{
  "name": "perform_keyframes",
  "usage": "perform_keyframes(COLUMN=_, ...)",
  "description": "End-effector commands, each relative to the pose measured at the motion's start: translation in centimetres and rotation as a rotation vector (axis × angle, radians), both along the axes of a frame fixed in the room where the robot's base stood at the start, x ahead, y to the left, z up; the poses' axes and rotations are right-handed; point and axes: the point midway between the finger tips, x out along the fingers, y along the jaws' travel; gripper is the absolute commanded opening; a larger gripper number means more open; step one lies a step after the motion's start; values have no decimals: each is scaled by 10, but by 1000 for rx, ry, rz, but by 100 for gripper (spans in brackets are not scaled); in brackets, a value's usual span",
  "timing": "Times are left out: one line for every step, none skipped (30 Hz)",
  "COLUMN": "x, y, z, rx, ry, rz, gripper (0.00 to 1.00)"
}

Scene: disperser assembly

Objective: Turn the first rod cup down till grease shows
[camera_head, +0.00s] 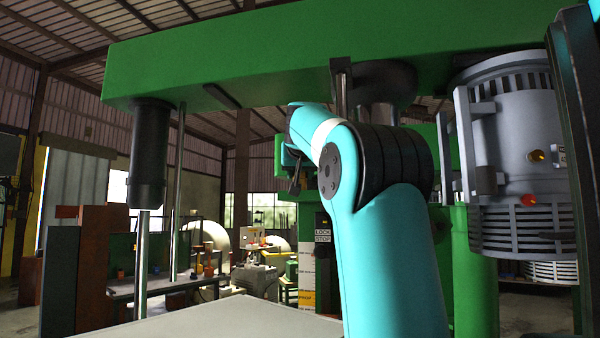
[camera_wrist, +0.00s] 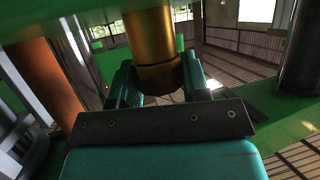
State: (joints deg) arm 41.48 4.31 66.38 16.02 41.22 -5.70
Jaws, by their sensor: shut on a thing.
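In the wrist view, a brass-coloured rod cup (camera_wrist: 152,35) with a rounded collar stands between the two fingers of my gripper (camera_wrist: 160,82). The fingers are shut on the cup, one on each side. The dark palm bar hides what lies below the collar. I cannot tell whether any grease shows on it. In the head view, my gripper (camera_head: 293,172) is small and dark, partly hidden by my arm, under the green overhead beam (camera_head: 270,62). The cup cannot be made out there.
An orange-brown column (camera_wrist: 45,85) stands left of my gripper in the wrist view, and a dark cylinder (camera_wrist: 302,50) right. In the head view, a black cylinder (camera_head: 150,155) hangs at left and a grey motor (camera_head: 510,150) stands close right of my arm. A pale tabletop (camera_head: 220,322) lies below.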

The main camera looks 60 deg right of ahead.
Motion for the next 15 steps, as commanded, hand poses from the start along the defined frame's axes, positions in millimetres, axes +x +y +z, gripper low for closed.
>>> perform_keyframes(x=4, y=3, z=3, rx=2, ry=1, rz=-28, gripper=19)
perform_keyframes(x=4, y=3, z=4, rx=2, ry=3, rz=-53, gripper=19)
perform_keyframes(x=4, y=2, z=5, rx=2, ry=3, rz=-86, gripper=19)
perform_keyframes(x=4, y=2, z=5, rx=2, ry=4, rz=-110, gripper=19)
perform_keyframes(x=4, y=2, z=6, rx=0, ry=4, rz=-136, gripper=19)
perform_keyframes(x=4, y=2, z=7, rx=2, ry=4, rz=-171, gripper=19)
perform_keyframes(x=4, y=2, z=7, rx=0, ry=5, rz=-198, gripper=19)
perform_keyframes(x=4, y=2, z=7, rx=1, ry=7, rz=-225, gripper=19)
perform_keyframes(x=4, y=2, z=8, rx=1, ry=7, rz=-264, gripper=19)
perform_keyframes(x=4, y=2, z=9, rx=-1, ry=6, rz=-292, gripper=19)
perform_keyframes(x=4, y=1, z=9, rx=0, ry=7, rz=-321, gripper=19)
perform_keyframes(x=4, y=1, z=9, rx=-2, ry=7, rz=-359, gripper=19)
perform_keyframes(x=4, y=1, z=9, rx=-1, ry=8, rz=-386, gripper=19)
perform_keyframes(x=4, y=1, z=9, rx=-2, ry=7, rz=-414, gripper=19)
perform_keyframes(x=3, y=1, z=9, rx=-2, ry=7, rz=-450, gripper=19)
